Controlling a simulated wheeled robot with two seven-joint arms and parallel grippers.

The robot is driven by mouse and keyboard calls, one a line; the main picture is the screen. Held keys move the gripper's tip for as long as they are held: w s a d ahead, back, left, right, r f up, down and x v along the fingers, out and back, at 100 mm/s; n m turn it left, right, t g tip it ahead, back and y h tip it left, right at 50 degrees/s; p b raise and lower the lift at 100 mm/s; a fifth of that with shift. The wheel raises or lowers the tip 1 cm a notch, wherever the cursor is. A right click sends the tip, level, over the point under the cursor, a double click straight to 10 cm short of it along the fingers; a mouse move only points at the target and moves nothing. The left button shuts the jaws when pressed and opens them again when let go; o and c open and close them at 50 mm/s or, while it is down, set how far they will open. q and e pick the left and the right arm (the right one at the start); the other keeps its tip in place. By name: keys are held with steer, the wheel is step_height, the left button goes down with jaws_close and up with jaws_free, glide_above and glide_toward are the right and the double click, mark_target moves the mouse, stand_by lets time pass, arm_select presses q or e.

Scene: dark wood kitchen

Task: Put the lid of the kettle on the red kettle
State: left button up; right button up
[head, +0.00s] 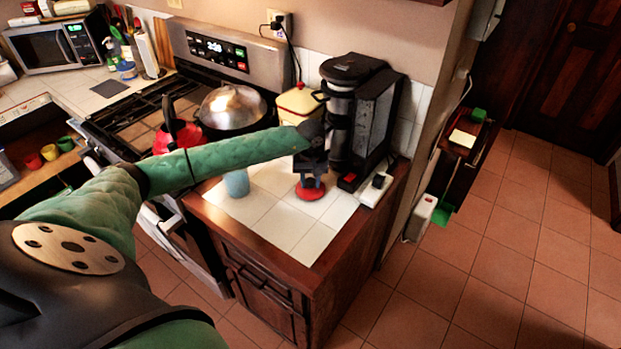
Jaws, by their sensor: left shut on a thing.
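The red kettle (165,139) stands on the near right part of the stove, with a dark handle above it. My left forearm hides its lower part. The kettle's lid (310,192), red and round, is over the white tiled counter to the right of the stove. My left gripper (311,177) points down and is shut on the top of the lid, well to the right of the kettle. I cannot tell whether the lid touches the tiles. My right gripper is not in view.
A black coffee maker (356,115) stands just right of my left gripper. A light blue cup (236,183) and a cream canister (298,104) are on the same counter. A pan with a silver domed lid (231,106) sits on the stove. The counter's front tiles are clear.

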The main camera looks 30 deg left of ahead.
arm_select(q)
steer(key=shift+f, duration=0.1)
steer(key=shift+f, duration=0.15)
stand_by(0.3)
steer(key=o, duration=1.1)
steer(key=shift+c, duration=0.2)
